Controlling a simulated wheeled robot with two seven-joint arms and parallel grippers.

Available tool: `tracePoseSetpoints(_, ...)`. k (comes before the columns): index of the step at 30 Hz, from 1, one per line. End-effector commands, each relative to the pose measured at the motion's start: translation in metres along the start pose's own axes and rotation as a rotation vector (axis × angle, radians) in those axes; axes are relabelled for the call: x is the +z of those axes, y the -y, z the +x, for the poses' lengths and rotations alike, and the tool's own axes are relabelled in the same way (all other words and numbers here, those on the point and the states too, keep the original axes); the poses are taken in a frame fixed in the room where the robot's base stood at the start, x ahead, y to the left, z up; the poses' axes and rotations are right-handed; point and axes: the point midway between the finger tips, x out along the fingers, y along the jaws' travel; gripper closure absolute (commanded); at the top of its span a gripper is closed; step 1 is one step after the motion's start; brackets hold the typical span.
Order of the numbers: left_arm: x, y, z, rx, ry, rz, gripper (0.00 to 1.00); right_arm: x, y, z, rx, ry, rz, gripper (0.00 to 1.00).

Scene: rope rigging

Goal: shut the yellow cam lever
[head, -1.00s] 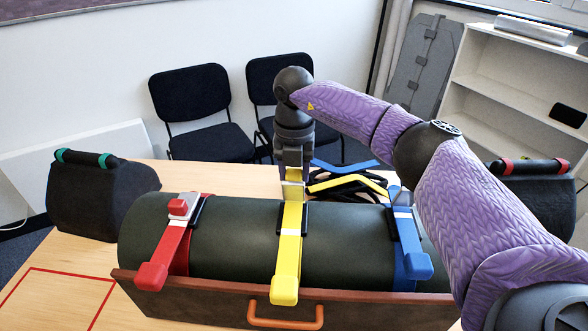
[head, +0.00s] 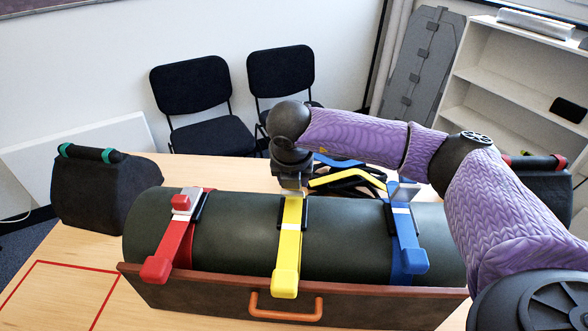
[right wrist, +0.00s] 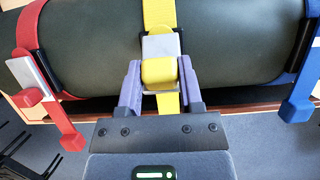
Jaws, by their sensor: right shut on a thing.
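The yellow strap (head: 288,245) runs over the middle of a dark green roll (head: 245,235). Its cam lever has a grey plate (right wrist: 160,46) and a yellow end block (right wrist: 158,73), seen in the right wrist view. My right gripper (head: 291,190) reaches down at the far side of the strap's buckle. Its purple fingers lie on either side of the yellow block and are shut on it. In the head view the gripper hides most of this lever. My left gripper is not in view.
A red strap (head: 170,250) with its lever lying low is to the left. A blue strap (head: 408,240) with an upright grey plate (head: 402,192) is to the right. The roll rests behind a brown board with an orange handle (head: 286,307). Dark blocks stand at both ends.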

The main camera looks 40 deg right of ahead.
Motion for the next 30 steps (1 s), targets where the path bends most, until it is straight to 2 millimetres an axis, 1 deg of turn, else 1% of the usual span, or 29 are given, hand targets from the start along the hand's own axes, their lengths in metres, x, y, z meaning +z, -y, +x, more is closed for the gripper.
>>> tracePoseSetpoints(1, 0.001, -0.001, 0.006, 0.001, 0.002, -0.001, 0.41, -0.003, 0.000, 0.002, 0.002, 0.033, -0.001, 1.00)
tracePoseSetpoints(6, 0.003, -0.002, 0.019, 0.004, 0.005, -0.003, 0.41, -0.010, 0.000, 0.004, 0.003, 0.135, 0.000, 1.00)
tracePoseSetpoints(12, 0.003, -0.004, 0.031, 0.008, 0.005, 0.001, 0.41, -0.015, 0.000, 0.004, 0.001, 0.215, 0.003, 1.00)
tracePoseSetpoints(18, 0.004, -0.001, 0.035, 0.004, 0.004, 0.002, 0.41, -0.017, 0.000, 0.002, 0.001, 0.250, 0.002, 1.00)
tracePoseSetpoints(30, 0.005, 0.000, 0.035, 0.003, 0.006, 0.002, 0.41, -0.017, 0.000, 0.001, 0.000, 0.256, 0.003, 1.00)
